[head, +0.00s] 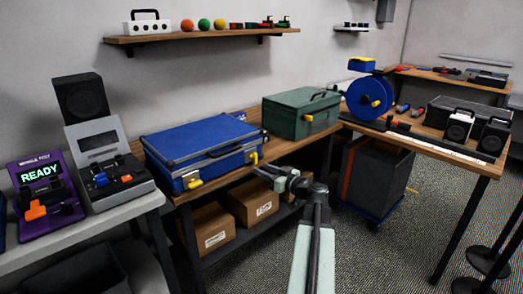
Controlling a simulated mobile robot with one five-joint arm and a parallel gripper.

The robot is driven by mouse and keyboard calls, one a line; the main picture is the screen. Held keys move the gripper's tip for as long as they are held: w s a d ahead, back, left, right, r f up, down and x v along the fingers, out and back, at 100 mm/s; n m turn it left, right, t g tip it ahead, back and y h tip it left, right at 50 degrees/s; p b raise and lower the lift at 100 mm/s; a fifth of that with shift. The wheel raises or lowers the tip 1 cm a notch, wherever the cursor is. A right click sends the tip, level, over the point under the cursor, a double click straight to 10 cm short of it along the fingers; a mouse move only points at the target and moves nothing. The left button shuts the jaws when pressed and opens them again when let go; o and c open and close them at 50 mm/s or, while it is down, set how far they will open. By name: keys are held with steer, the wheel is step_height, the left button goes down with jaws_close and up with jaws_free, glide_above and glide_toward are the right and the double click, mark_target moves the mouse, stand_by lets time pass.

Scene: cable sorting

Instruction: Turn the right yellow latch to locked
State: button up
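A blue case (205,141) with dark edges lies closed on the wooden bench. The right yellow latch (254,158) is on its front face near the right corner and points upward. The left yellow latch (194,183) is near the left front corner and lies more sideways. My gripper (259,170) reaches in from the right, just below and in front of the right latch. I cannot tell whether it touches the latch. The fingers are too small to show whether they are open or shut.
A green case (301,113) with a yellow latch stands right of the blue case. A grey console (105,160) stands to the left, beside a purple device (44,197) reading READY. Cardboard boxes (254,201) sit on the shelf below. A blue reel (368,96) is farther right.

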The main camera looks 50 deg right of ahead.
mark_target(257, 158)
steer(key=shift+h, duration=0.4)
steer(key=w+d, duration=0.1)
steer(key=w, duration=0.1)
steer(key=w+d+r, duration=0.1)
steer(key=w, duration=0.3)
steer(key=shift+w+d+r, duration=0.1)
steer(key=shift+d+r, duration=0.05)
steer(key=shift+d, duration=0.25)
